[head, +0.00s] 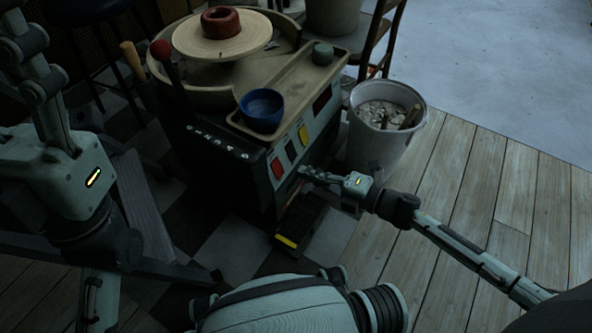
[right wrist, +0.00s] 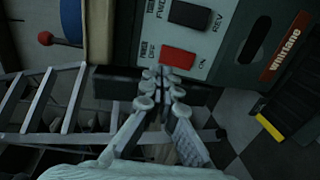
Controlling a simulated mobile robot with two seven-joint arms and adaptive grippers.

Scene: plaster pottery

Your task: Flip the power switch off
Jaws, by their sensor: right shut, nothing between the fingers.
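The power switch (head: 277,168) is a red rocker on the grey front panel of the pottery wheel (head: 240,165). In the right wrist view the red switch (right wrist: 178,58) sits between OFF and ON labels; which side is pressed in is unclear. My right gripper (head: 304,172) is shut and empty, just right of the switch in the head view. In the right wrist view its closed fingertips (right wrist: 162,75) overlap the switch's lower left edge; I cannot tell whether they touch it. My left gripper (head: 20,22) is far left, partly cut off by the frame, its opening unclear.
A black FWD/REV switch (right wrist: 190,14) sits beside the red one. A blue bowl (head: 262,110) stands on the wheel's tray above the panel. A white bucket (head: 365,145) stands right of the wheel, and a black pedal with a yellow strip (head: 286,241) lies below.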

